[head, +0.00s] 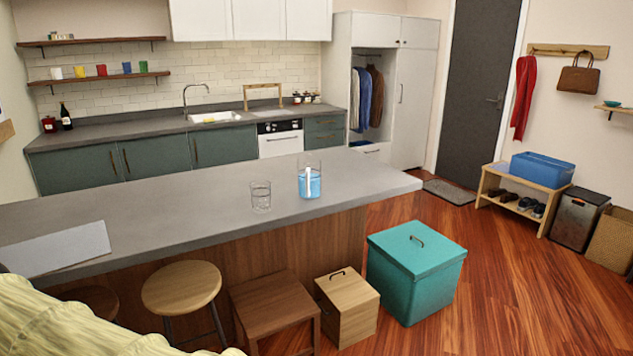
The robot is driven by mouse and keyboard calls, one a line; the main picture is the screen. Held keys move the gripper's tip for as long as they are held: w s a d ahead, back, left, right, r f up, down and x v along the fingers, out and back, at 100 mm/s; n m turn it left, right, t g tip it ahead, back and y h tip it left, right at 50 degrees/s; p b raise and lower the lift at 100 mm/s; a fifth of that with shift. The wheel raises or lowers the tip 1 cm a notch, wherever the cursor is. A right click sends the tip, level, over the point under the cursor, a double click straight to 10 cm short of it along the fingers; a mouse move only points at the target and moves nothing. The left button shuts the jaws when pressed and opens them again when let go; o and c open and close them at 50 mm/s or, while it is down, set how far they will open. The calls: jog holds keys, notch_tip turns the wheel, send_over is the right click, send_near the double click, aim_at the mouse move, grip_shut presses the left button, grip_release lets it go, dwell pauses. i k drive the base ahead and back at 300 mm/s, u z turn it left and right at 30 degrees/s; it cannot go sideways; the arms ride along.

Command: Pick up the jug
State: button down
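The jug appears to be the tall clear vessel with blue liquid in its lower part (314,187), on the grey counter (205,208) near its right end. A white upright strip shows on or in it; I cannot tell if this is a handle. A clear, empty-looking glass (261,196) stands on the counter to the left of the jug, apart from it. My gripper is not in view.
A pale flat sheet (60,248) lies at the counter's left. A round stool (181,287), a brown wooden stool (272,300), a wooden box (348,306) and a teal chest (415,270) stand along the near side. Pale yellow pleated material (60,325) fills the lower left.

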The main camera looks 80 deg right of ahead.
aim_at(309, 167)
jog(key=z, duration=1.95)
jog(key=k, duration=1.1)
jog(key=z, duration=0.75)
jog(key=i, duration=1.4)
jog(key=u, duration=0.5)
jog(key=i, duration=0.5)
jog(key=u, duration=0.5)
